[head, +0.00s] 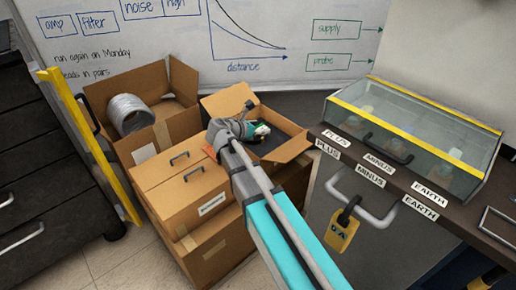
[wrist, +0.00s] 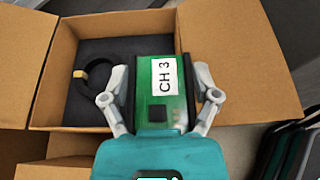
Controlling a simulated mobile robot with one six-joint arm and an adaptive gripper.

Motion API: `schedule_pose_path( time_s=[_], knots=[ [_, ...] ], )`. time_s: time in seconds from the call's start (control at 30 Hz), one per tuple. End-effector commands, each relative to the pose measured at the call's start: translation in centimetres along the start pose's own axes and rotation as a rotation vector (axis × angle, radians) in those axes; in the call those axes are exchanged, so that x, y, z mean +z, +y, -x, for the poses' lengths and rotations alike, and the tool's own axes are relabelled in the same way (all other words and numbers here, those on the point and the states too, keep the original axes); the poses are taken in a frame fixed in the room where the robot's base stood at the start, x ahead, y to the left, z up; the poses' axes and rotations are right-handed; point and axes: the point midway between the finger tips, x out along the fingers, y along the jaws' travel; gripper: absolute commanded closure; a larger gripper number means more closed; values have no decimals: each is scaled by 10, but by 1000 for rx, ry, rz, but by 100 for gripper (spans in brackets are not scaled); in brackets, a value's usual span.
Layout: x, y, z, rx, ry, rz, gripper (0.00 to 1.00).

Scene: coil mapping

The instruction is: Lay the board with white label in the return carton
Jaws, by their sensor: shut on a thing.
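The green board (wrist: 150,50) has a white label reading CH 3 (wrist: 164,76) and a dark chip. My gripper (wrist: 160,88) is shut on it, one finger at each side edge. In the wrist view the board lies over the open carton with a dark lining (wrist: 110,50), covering part of its right side; its height above the lining is hard to tell. In the head view the gripper (head: 246,129) and the board (head: 262,129) are at this carton's left part, its flap (head: 228,101) standing behind. No writing shows to name the carton as the return one.
A black ring with a tan band (wrist: 80,74) lies in the carton's left part. Another open carton (head: 180,82) holds a grey coil (head: 129,115). A closed box (head: 180,185) with handles stands in front. A glass-lidded case (head: 410,125) is on the right counter.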

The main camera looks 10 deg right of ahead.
Motion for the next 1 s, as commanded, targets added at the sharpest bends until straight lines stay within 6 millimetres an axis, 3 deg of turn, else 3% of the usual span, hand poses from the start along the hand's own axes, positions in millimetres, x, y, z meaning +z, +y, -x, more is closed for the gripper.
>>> schedule_pose_path(
  time_s=[0.63,0.77,1.0],
  knots=[
    [-7,0,-7,-4,0,-2,65],
    [-8,2,-21,-4,0,-3,65],
    [-11,7,-64,-6,0,-3,65]
  ],
)
